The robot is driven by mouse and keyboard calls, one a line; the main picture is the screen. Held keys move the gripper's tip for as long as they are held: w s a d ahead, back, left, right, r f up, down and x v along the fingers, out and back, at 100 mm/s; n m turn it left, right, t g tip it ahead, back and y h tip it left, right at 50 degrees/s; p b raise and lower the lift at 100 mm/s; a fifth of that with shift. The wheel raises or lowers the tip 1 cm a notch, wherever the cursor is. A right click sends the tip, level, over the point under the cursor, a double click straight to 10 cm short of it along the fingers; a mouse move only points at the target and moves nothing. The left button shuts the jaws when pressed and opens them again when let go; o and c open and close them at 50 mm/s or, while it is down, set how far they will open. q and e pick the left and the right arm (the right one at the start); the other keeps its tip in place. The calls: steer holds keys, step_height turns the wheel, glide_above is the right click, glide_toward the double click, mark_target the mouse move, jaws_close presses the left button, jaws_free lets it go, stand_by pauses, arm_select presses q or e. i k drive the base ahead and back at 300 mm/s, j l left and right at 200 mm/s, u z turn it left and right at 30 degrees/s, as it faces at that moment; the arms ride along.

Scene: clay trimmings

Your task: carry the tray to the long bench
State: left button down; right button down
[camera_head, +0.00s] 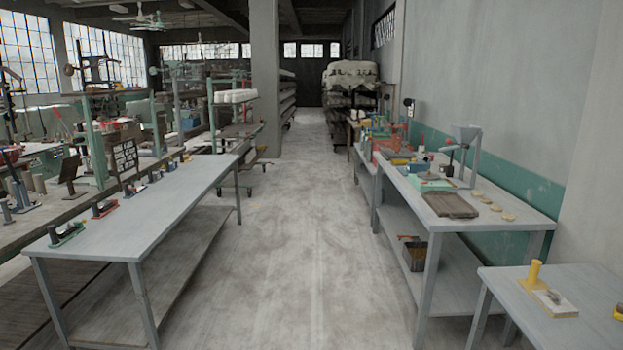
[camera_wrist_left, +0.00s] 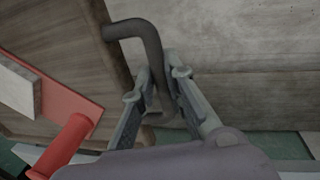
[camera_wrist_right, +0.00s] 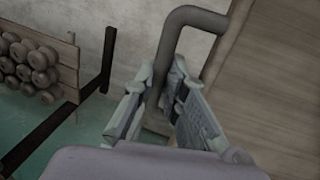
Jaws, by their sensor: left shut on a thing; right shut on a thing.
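The tray shows only in part in the wrist views, as brown wooden boards with a dark bent handle at each side. In the left wrist view my left gripper (camera_wrist_left: 158,88) is shut on one handle (camera_wrist_left: 143,38), beside the tray's wood (camera_wrist_left: 55,35). In the right wrist view my right gripper (camera_wrist_right: 162,85) is shut on the other handle (camera_wrist_right: 192,18), beside the wood (camera_wrist_right: 270,75). The head view shows neither gripper nor the held tray. A long grey bench (camera_head: 165,205) stands at left and another (camera_head: 485,228) at right; I cannot tell which one is meant.
Small tools line the left bench's far edge. The right bench holds a brown board (camera_head: 449,204), several round pieces and tools. A smaller table (camera_head: 510,300) at lower right bears a yellow object (camera_head: 534,272). The aisle floor (camera_head: 300,235) is clear. A red-handled tool (camera_wrist_left: 65,140) shows beside my left gripper.

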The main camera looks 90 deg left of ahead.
mark_target(147, 216)
steer(key=u, duration=2.3)
steer(key=i+j+u, duration=0.1)
steer(key=i+u, duration=0.4)
steer(key=i, duration=4.4)
steer(key=i+l+u, duration=0.1)
steer(key=i+u, duration=0.35)
steer(key=i, duration=0.25)
